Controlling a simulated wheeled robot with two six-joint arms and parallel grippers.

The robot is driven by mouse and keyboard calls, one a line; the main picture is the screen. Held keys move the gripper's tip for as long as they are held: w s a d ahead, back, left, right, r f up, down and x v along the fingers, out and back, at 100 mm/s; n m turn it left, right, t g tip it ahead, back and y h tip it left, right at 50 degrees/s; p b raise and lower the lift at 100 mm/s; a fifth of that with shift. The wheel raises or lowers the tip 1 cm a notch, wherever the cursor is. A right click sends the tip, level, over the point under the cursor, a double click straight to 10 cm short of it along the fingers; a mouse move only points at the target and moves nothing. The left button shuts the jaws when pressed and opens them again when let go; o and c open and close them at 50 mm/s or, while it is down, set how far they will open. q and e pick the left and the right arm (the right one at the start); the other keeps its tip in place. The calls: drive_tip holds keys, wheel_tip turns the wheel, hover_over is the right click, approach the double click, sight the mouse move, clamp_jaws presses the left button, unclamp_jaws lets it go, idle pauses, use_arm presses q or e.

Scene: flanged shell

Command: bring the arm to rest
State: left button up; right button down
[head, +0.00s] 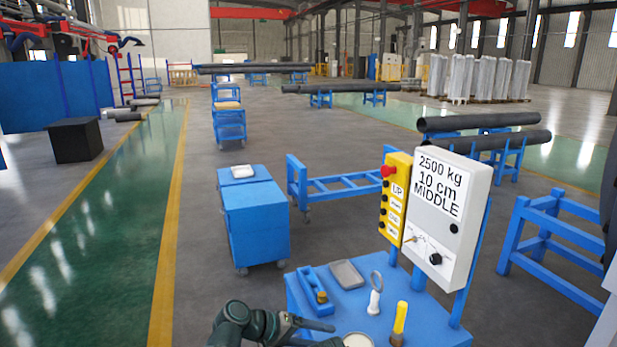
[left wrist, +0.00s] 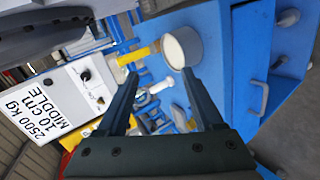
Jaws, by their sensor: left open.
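My left gripper (head: 332,334) is at the bottom of the head view, over the near left part of the blue workbench top (head: 299,298). In the left wrist view its two dark fingers (left wrist: 158,74) are spread apart with nothing held between them. A white round container (head: 358,341) is close to the fingers in the head view, cut by the lower edge. It also shows in the left wrist view (left wrist: 181,46), beyond the right fingertip. I cannot tell the exact gap. My right gripper is not in view.
On the bench are a grey tray (head: 347,273), a blue holder (head: 316,289), a ring-topped white tool (head: 375,292) and a yellow-handled tool (head: 400,318). A control box (head: 446,220) and yellow pendant (head: 394,198) rise behind.

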use_arm(q)
drive_tip(key=s+a+f+m+g+y, duration=0.1)
drive_tip(key=s+a+f+y, duration=0.45)
drive_tip(key=a, duration=0.45)
drive_tip(key=s+a+f+m+g+y, duration=0.15)
drive_tip(key=s+a+f+y, duration=0.35)
drive_tip(key=a, duration=0.5)
drive_tip(key=s+d+m+g+y, duration=0.1)
drive_tip(key=s+d+m+y, duration=0.1)
drive_tip(key=d, duration=1)
drive_tip(key=shift+s+f+m, duration=0.2)
drive_tip(key=shift+s+m, duration=0.25)
drive_tip(key=shift+s, duration=0.8)
